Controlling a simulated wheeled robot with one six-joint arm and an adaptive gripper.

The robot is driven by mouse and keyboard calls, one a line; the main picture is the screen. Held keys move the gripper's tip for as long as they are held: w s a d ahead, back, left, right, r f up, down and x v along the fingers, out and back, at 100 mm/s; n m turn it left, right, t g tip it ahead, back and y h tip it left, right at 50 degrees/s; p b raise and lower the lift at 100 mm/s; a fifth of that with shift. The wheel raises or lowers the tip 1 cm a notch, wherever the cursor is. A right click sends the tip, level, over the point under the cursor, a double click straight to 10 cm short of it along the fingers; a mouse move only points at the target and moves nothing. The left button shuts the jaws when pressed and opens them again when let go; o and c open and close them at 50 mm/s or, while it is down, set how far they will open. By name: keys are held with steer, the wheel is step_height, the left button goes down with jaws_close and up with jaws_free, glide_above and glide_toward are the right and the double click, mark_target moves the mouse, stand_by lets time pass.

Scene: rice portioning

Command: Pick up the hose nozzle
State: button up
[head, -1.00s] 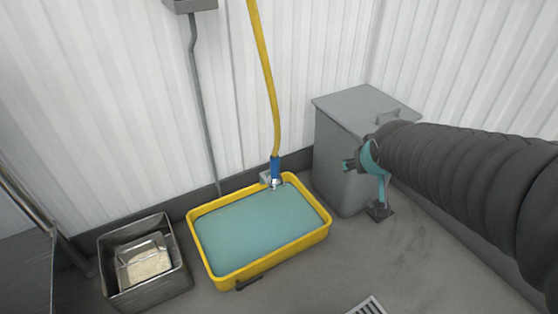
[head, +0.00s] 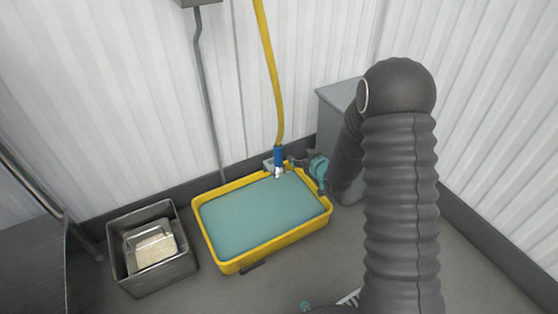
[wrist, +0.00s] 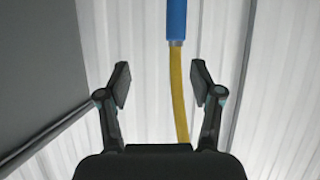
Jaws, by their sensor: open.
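The hose nozzle is blue with a metal tip (head: 278,157) and hangs at the lower end of a yellow hose (head: 271,80), over the back edge of a yellow tub (head: 244,266). My gripper (head: 290,163) is close to the nozzle's right side in the head view. In the wrist view the blue nozzle (wrist: 176,18) shows at the top, beyond the fingertips, with the yellow hose between and behind the fingers. My gripper (wrist: 160,82) is open and empty there. The metal tip is cut off in the wrist view.
The tub holds blue-green liquid (head: 255,215). A metal bin (head: 180,268) with a smaller container of rice (head: 155,250) stands to its left. A grey cabinet (head: 335,98) stands at the right, partly behind my arm. White ribbed walls (head: 120,100) close off the back.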

mark_target(280, 155)
steer(key=shift+y, duration=0.7)
steer(key=f+x, duration=0.1)
steer(key=x, duration=0.4)
steer(key=s+f+x, duration=0.1)
steer(key=x, duration=0.9)
steer(key=shift+s+a+f+b, duration=0.1)
steer(key=shift+a+f+b, duration=0.3)
steer(key=shift+a+f, duration=0.15)
jaws_close()
